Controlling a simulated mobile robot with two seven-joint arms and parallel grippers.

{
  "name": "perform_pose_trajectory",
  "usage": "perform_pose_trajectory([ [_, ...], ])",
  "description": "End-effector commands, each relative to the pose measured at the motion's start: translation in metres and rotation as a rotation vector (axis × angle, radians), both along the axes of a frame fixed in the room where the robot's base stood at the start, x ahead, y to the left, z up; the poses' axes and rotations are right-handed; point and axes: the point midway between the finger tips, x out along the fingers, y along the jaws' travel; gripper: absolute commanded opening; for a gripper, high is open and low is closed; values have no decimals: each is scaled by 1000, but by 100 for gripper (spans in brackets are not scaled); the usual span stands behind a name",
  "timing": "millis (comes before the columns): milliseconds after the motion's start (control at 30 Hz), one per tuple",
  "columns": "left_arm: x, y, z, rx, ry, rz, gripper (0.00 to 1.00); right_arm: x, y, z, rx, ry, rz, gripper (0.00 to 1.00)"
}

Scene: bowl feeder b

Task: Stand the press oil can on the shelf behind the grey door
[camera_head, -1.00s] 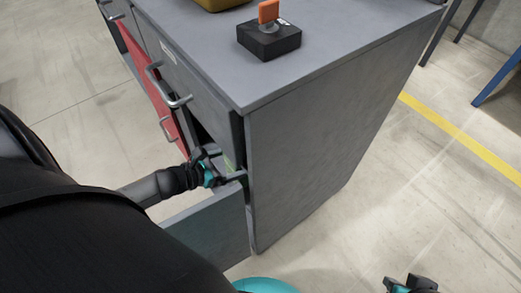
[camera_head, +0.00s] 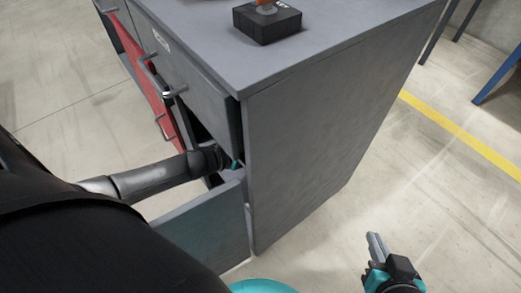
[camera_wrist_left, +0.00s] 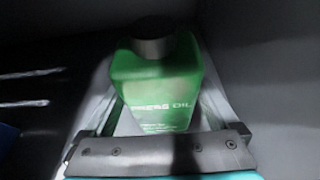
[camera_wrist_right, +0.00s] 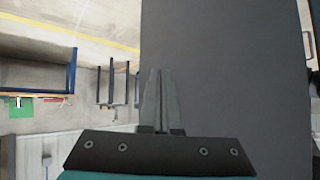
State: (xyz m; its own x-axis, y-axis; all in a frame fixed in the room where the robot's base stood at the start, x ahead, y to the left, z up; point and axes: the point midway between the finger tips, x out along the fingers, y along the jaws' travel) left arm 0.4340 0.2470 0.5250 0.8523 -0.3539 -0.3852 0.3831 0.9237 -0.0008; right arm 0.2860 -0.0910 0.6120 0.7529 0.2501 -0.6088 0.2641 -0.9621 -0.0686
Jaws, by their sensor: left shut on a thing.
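The press oil can (camera_wrist_left: 155,85) is a green bottle with a dark cap and pale lettering, upright in the left wrist view. My left gripper (camera_wrist_left: 160,112) is shut on it, one finger on each side. In the head view my left gripper (camera_head: 236,164) is mostly hidden inside the cabinet opening, and the can is hidden there. The grey door (camera_head: 208,228) stands open at the cabinet's lower front. The shelf itself is dark and hard to make out. My right gripper (camera_head: 374,248) is shut and empty, out to the right of the cabinet; its fingers also show in the right wrist view (camera_wrist_right: 161,100).
The grey cabinet (camera_head: 310,150) has a drawer front with a handle above the opening and a red door (camera_head: 140,62) further left. A black box (camera_head: 267,24) with an orange part sits on top. Open floor (camera_head: 400,190) lies right of the cabinet.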

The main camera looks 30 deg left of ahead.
Motion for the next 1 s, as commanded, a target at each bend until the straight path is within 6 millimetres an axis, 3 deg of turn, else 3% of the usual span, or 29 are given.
perform_pose_trajectory([
  [367,1,-1,-17,-3,-5,-1,0,7,25,7,115,-205,17,0],
  [933,1,-1,-22,-3,-5,-1,0,7,32,12,158,-273,19,0],
  [967,0,0,-24,-1,-1,0,97,7,31,13,157,-272,18,0],
  [1000,0,0,-23,-1,-1,0,100,7,31,13,156,-271,19,0],
])
